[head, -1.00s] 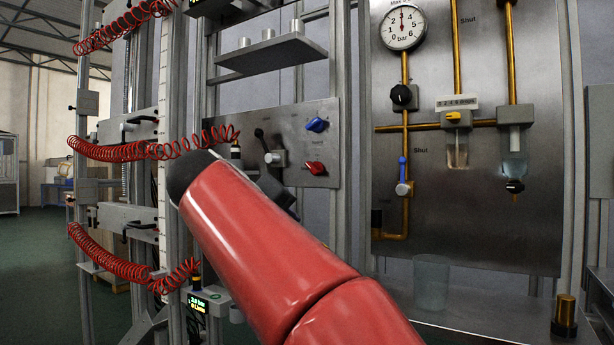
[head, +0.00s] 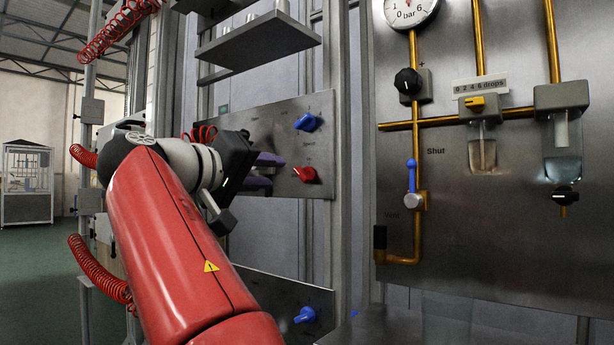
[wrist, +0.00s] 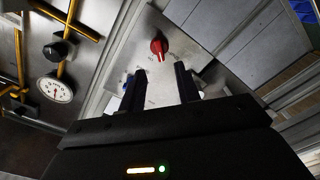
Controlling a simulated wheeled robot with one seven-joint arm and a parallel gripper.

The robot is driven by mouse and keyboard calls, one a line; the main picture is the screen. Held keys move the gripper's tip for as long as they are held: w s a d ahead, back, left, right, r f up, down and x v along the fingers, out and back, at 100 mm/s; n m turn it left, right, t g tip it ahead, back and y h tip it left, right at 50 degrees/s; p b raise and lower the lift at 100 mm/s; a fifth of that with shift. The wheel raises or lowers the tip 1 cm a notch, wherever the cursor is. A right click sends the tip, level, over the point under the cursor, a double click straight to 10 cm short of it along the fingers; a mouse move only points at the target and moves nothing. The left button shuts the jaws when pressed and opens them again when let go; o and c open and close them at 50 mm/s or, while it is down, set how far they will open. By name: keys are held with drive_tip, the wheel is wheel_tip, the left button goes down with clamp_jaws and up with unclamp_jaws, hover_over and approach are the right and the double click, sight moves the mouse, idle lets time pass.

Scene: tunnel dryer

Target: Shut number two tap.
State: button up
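A panel (head: 325,140) left of centre in the head view carries a blue tap (head: 306,122) above a red tap (head: 305,173). Their small labels are too blurred to read, so I cannot tell which tap is number two. My gripper (head: 268,172) is just left of these taps, its fingers pointing right toward the panel. In the wrist view my gripper (wrist: 161,82) is open, with a clear gap between the fingers. The red tap (wrist: 159,46) shows beyond the fingertips, apart from them. The blue tap is partly hidden behind the left finger there.
A lower panel bears another blue tap (head: 305,315). On the right, a steel board holds brass pipes, a pressure gauge (head: 410,8), a black knob (head: 408,81) and a blue-handled valve (head: 412,177). A shelf (head: 258,42) juts out above; red coiled hoses (head: 98,275) hang left.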

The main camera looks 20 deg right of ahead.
sight(299, 174)
drive_tip(key=p+x, duration=0.1)
drive_tip(key=x, duration=0.6)
drive_tip(key=shift+w+d, duration=0.1)
clamp_jaws()
